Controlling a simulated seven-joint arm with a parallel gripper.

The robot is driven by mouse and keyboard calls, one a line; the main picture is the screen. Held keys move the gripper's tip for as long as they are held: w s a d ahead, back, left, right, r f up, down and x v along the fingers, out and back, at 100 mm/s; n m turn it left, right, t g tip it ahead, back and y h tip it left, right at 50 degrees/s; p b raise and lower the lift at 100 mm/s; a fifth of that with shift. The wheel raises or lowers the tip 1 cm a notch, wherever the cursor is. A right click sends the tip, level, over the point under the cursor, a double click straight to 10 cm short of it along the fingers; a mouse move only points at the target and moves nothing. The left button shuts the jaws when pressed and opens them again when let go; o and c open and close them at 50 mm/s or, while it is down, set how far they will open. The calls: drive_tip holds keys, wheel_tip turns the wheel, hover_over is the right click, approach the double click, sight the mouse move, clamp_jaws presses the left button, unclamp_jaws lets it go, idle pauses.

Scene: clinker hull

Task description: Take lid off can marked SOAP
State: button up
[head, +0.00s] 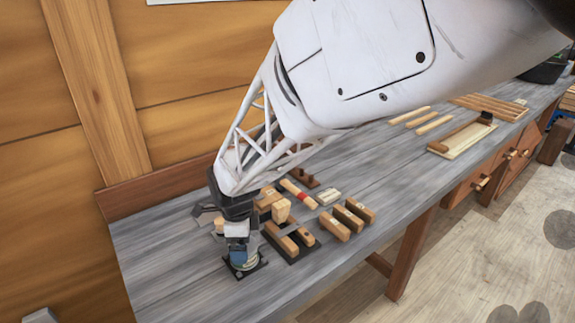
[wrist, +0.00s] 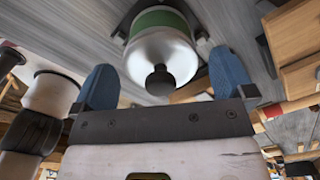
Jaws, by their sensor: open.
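A can with a green band (wrist: 160,20) shows at the top of the wrist view, with no readable marking. Its shiny pale lid (wrist: 180,58) has a dark round knob (wrist: 160,80) that points toward my gripper. My gripper (wrist: 161,62) is open, with one blue finger on each side of the lid and knob. A gap shows beside the knob; I cannot tell whether a finger touches the lid's rim. In the head view my gripper (head: 238,245) is low over the can (head: 252,264), which stands on a dark base near the bench's left end and is mostly hidden.
Wooden blocks (head: 354,214) and a dark holder with blocks (head: 284,243) stand close right of the can on the grey bench (head: 180,285). A white and dark rounded thing (wrist: 48,95) is left of my gripper in the wrist view. The bench's front left is clear.

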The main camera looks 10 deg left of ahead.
idle(0.4)
drive_tip(key=c, duration=0.9)
drive_tip(key=shift+r, duration=0.1)
drive_tip(key=shift+r, duration=0.8)
wheel_tip(320, 180, up, 2)
drive_tip(key=s+d, duration=0.3)
drive_tip(key=s, duration=0.1)
drive_tip(key=s+d+r, duration=0.1)
drive_tip(key=s+d, duration=0.2)
drive_tip(key=s, duration=0.1)
drive_tip(key=s+d, duration=0.3)
drive_tip(key=s, duration=0.1)
drive_tip(key=shift+s+d+r, duration=0.15)
drive_tip(key=shift+s+d, duration=0.2)
